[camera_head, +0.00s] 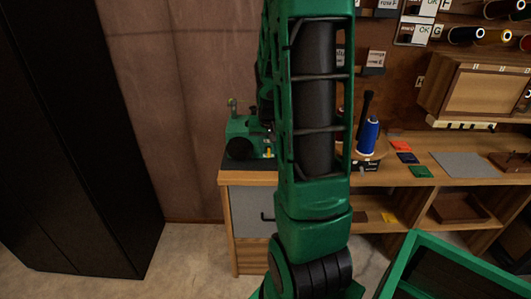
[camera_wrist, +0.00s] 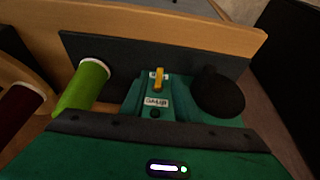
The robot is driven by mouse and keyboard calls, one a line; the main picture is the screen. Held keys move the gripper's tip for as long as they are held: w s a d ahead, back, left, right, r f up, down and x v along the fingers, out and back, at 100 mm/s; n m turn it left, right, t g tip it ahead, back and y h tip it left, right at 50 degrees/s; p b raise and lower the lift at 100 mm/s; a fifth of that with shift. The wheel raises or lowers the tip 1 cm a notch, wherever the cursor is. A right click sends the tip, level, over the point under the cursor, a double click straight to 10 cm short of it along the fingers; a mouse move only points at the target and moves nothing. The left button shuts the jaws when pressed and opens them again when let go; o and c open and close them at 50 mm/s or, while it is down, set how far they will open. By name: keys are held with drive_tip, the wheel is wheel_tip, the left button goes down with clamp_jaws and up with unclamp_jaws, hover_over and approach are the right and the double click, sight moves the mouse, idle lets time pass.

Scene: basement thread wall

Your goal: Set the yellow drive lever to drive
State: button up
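The yellow drive lever (camera_wrist: 159,78) stands on a green raised block of a green machine (camera_wrist: 136,92) in the wrist view. It lies along the upper end of the block, near one white label; a second white label (camera_wrist: 156,101) is closer to the camera, its text too small to read surely. In the head view the lever shows small (camera_head: 268,152) on the green machine (camera_head: 243,128) at the bench's left end. My arm hides part of that area. My gripper's fingers show in neither view. I see nothing touching the lever.
A black round wheel (camera_wrist: 218,92) and a green spool (camera_wrist: 83,85) flank the lever. A green housing with a light bar (camera_wrist: 168,168) fills the wrist view's bottom. A blue spool (camera_head: 368,135) stands on the bench (camera_head: 300,180). A black cabinet (camera_head: 75,130) stands left.

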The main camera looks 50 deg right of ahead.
drive_tip(key=shift+x, duration=1.2)
clamp_jaws()
drive_tip(key=shift+a, duration=0.2)
drive_tip(key=shift+w+d+r+g+y, duration=0.1)
drive_tip(key=shift+d+r+g+y, duration=0.1)
drive_tip(key=shift+d+g+y, duration=0.15)
drive_tip(key=shift+w+d+r+g+y, duration=0.15)
drive_tip(key=shift+r+g+y, duration=0.15)
drive_tip(key=shift+g+y, duration=0.55)
drive_tip(key=shift+w+d+r+g+y, duration=0.15)
drive_tip(key=shift+r+g+y, duration=0.15)
drive_tip(key=shift+g+y, duration=0.5)
drive_tip(key=shift+r, duration=0.1)
